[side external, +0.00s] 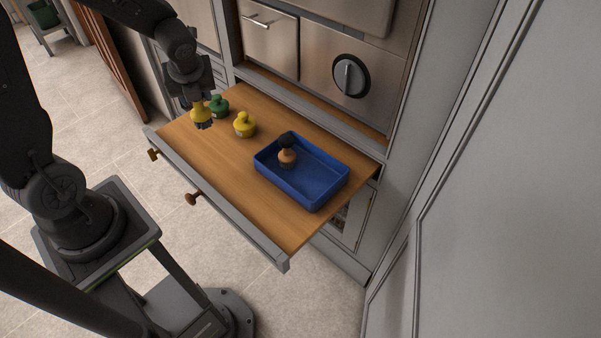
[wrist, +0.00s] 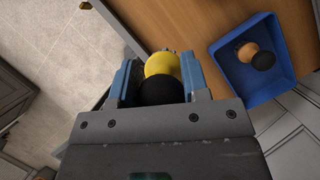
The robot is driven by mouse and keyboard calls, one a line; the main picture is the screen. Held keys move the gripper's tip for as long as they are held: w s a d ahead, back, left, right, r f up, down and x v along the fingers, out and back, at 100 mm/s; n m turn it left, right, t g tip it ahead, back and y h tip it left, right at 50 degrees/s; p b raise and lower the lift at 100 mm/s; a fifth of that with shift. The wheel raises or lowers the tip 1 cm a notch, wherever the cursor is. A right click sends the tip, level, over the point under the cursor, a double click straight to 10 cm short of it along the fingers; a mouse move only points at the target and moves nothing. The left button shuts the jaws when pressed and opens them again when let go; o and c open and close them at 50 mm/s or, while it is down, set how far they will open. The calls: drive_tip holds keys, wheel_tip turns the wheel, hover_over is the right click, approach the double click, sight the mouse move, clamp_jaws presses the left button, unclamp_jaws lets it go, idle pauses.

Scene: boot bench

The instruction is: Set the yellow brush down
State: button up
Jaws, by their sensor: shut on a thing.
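A yellow brush (side external: 200,113) is in my gripper (side external: 201,118) at the left end of the pulled-out wooden drawer. In the wrist view, the blue fingers of my gripper (wrist: 160,88) are on both sides of the yellow brush (wrist: 161,65), with a round black part nearer the camera. I cannot tell whether the held brush touches the wood. A second yellow item (side external: 244,125) stands on the wood to its right, and a green one (side external: 218,106) stands close behind it.
A blue tray (side external: 318,197) sits on the drawer's right half with a black and tan brush (side external: 287,155) in it. The drawer (side external: 235,180) has a grey front rim with knobs. Bare wood lies left and in front of the tray. Cabinet fronts stand behind.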

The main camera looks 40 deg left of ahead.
drive_tip(key=w+d+m+t+h, duration=0.1)
drive_tip(key=w+d+m, duration=0.1)
drive_tip(key=w+d, duration=0.45)
drive_tip(key=w+d+m, duration=0.2)
drive_tip(key=w+d, duration=0.1)
drive_tip(key=d, duration=0.6)
drive_tip(key=w+d+m+t+h, duration=0.1)
drive_tip(key=w+d+m, duration=0.2)
drive_tip(key=w+d, duration=0.35)
drive_tip(key=shift+s+d+f, duration=0.25)
drive_tip(key=shift+d+f, duration=0.05)
drive_tip(key=shift+f, duration=2.35)
drive_tip(key=shift+s+d+f, duration=0.2)
drive_tip(key=shift+d+f, duration=0.15)
drive_tip(key=shift+f, duration=2.3)
drive_tip(key=shift+s+d+f, duration=0.25)
drive_tip(key=shift+d+f, duration=0.05)
drive_tip(key=shift+f, duration=2.35)
drive_tip(key=shift+f, duration=0.1)
drive_tip(key=o, duration=0.9)
drive_tip(key=shift+o, duration=0.2)
drive_tip(key=v, duration=1.2)
